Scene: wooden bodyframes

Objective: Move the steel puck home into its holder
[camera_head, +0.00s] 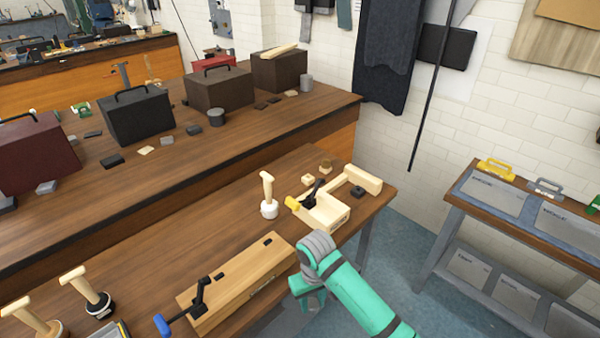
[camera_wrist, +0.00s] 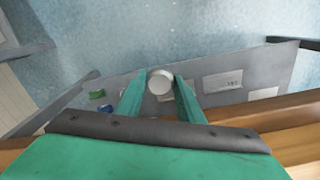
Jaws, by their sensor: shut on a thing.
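The steel puck (camera_wrist: 160,82) shows in the wrist view as a pale round cylinder between the tips of my green fingers. My gripper (camera_wrist: 161,90) is shut on it, one finger on each side. In the head view my gripper (camera_head: 308,294) is beside the front edge of the workbench, right of the long wooden box; the puck is hidden there. A wooden fixture (camera_head: 325,214) with a dark lever and a yellow knob stands on the bench beyond my gripper. I cannot tell which part is the puck's holder.
A long wooden box (camera_head: 240,283) with a blue-handled lever lies on the bench. A wooden-handled stamp (camera_head: 268,198) stands left of the fixture. A side table (camera_head: 520,218) with labelled grey panels stands right. Open floor lies between bench and table.

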